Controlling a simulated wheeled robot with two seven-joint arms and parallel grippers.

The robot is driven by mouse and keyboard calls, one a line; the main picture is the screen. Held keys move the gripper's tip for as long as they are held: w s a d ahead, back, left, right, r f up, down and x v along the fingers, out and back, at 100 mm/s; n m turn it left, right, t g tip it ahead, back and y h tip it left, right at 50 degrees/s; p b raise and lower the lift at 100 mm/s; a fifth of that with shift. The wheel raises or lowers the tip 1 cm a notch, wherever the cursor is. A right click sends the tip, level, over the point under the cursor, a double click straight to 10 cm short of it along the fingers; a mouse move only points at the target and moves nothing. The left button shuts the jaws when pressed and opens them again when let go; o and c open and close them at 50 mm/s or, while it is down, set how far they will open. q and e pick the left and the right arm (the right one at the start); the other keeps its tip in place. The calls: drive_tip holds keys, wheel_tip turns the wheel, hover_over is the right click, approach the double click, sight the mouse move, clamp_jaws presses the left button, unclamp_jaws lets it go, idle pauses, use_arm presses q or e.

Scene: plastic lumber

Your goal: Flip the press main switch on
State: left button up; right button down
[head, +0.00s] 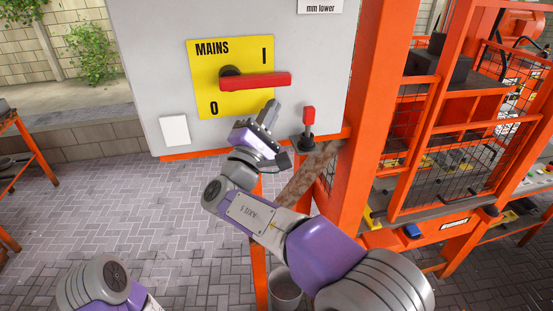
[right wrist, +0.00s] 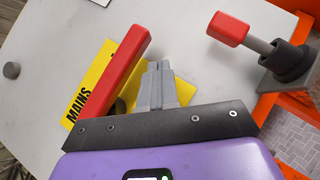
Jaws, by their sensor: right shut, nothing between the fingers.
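The mains switch has a red handle (head: 255,81) on a dark round pivot, over a yellow plate (head: 210,62) marked MAINS, I at upper right and 0 at lower left. The handle points right, nearly level. My right gripper (head: 270,110) is shut and empty, just below the handle's right part in the head view. In the right wrist view the shut fingers (right wrist: 158,72) are beside the red handle (right wrist: 112,72), with a visible gap in the picture; depth is hard to tell. My left gripper is out of view.
A red-topped lever (head: 308,118) on a dark base stands right of my right gripper, also in the right wrist view (right wrist: 228,28). The grey cabinet (head: 150,70) carries the plate and a blank white card (head: 174,130). An orange post (head: 370,110) and caged press stand right.

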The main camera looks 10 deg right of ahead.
drive_tip(key=s+f+b, duration=0.3)
drive_tip(key=s+f, duration=0.4)
drive_tip(key=f, duration=0.2)
drive_tip(key=shift+d, duration=0.3)
